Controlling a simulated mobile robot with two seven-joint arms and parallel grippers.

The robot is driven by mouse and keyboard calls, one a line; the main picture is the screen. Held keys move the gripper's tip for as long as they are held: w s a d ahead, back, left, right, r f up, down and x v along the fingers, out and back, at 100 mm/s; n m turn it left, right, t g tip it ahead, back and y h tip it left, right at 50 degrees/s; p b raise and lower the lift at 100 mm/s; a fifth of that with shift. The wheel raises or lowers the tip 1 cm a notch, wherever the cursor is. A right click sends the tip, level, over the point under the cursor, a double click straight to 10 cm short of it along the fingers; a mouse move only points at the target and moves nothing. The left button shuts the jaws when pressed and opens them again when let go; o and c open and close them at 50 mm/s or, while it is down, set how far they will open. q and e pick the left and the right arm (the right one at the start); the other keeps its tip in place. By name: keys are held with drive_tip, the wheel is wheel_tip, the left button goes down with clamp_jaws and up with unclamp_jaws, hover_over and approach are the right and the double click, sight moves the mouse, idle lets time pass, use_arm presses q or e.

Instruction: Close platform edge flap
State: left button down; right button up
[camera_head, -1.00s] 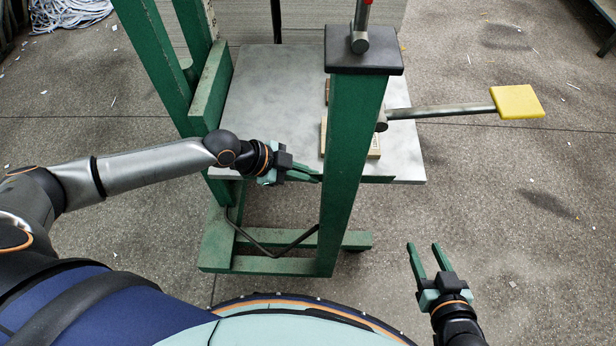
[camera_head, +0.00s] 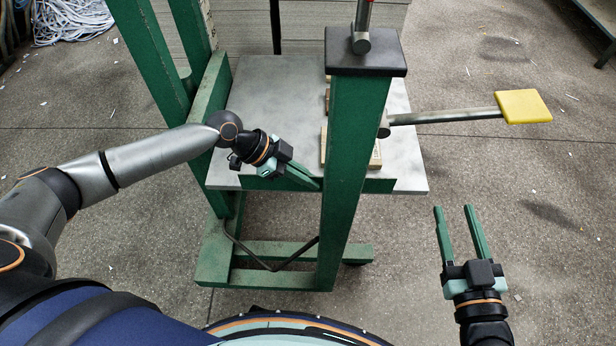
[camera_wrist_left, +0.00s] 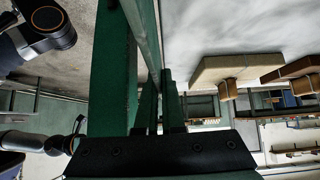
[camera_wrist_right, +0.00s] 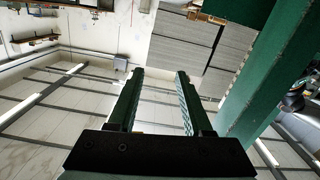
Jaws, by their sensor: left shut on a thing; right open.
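The platform (camera_head: 270,95) is a grey plate within a green frame. Its edge flap (camera_head: 379,186) is a green strip along the near edge, partly hidden by the front post and my left gripper. My left gripper (camera_head: 314,185) is at this edge, just left of the post, with its fingers together on the flap. In the left wrist view the fingers (camera_wrist_left: 159,85) meet a long strip beside the grey plate; the exact contact is hard to see. My right gripper (camera_head: 453,208) is open and empty over the floor right of the frame. Its spread fingers (camera_wrist_right: 160,75) also show in the right wrist view.
The green front post (camera_head: 355,150) stands close right of my left gripper. A lever with a yellow pad (camera_head: 523,106) sticks out to the right. Wooden blocks (camera_head: 375,156) lie on the platform behind the post. The floor around my right gripper is clear.

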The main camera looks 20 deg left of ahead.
use_arm(q)
drive_tip(key=c, duration=1)
unclamp_jaws()
drive_tip(key=shift+c, duration=0.2)
drive_tip(key=shift+a, duration=0.1)
drive_tip(key=shift+a+r, duration=0.2)
drive_tip(key=shift+r, duration=0.05)
drive_tip(key=p+v, duration=0.2)
drive_tip(key=v, duration=0.9)
drive_tip(key=shift+s+a+r, duration=0.1)
drive_tip(key=shift+a+r, duration=0.15)
drive_tip(key=shift+a, duration=0.05)
use_arm(e)
drive_tip(key=s+f+m+g+h, duration=0.1)
drive_tip(key=s+f+g, duration=0.3)
drive_tip(key=f, duration=0.7)
drive_tip(key=shift+s+f+g, duration=0.15)
drive_tip(key=shift+f+g, duration=0.15)
drive_tip(key=shift+g, duration=0.4)
